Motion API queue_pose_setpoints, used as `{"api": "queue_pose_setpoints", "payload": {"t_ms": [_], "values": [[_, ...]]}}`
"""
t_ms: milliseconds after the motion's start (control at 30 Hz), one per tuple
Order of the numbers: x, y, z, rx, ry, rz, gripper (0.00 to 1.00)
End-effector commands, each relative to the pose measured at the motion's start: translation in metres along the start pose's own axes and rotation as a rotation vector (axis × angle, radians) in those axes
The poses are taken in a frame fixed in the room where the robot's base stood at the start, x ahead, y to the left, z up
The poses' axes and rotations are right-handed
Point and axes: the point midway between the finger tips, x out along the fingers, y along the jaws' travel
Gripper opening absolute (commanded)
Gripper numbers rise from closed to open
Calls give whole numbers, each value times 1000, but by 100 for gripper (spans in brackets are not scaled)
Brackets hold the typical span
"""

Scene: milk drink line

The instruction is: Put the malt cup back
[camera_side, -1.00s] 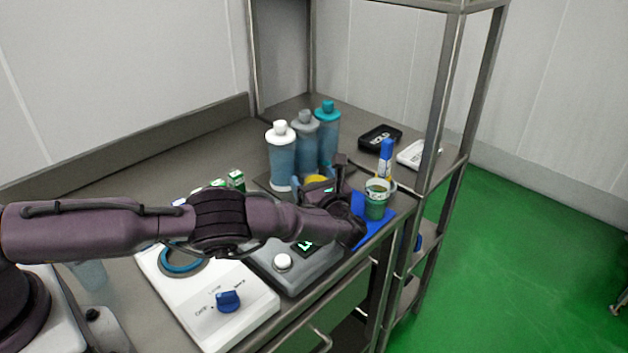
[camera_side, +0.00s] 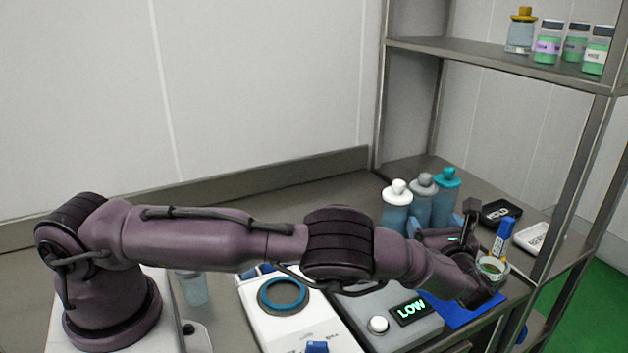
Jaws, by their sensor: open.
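A small cup (camera_side: 491,268) with a pale rim and greenish-brown contents is at the right, by the blue mat (camera_side: 462,313). I take it for the malt cup, but its label is not readable. My gripper (camera_side: 482,252) is open beside the cup, one dark finger standing up behind and the other low in front. The lower finger and wrist hide part of the cup, so I cannot tell whether it stands between the fingers or touches them. A grey scale (camera_side: 362,311) with a green LOW display is below my wrist.
Several blue bottles (camera_side: 396,213) stand behind my gripper. A blue-capped marker (camera_side: 503,238) stands close behind the cup. A black tray (camera_side: 500,213) and a white tray (camera_side: 537,238) lie farther back. A rack post (camera_side: 575,190) rises at right. Jars (camera_side: 548,45) stand on the upper shelf.

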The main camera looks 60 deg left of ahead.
Motion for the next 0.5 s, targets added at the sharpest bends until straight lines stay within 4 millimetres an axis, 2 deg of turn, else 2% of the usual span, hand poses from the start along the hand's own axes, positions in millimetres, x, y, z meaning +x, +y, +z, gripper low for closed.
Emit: {"api": "queue_pose_setpoints", "payload": {"t_ms": [167, 333, 500], "values": [[18, 17, 27, -115, 102, 103, 80], [41, 61, 74, -371, 321, 314, 80], [40, 110, 116, -648, 541, 515, 80]]}}
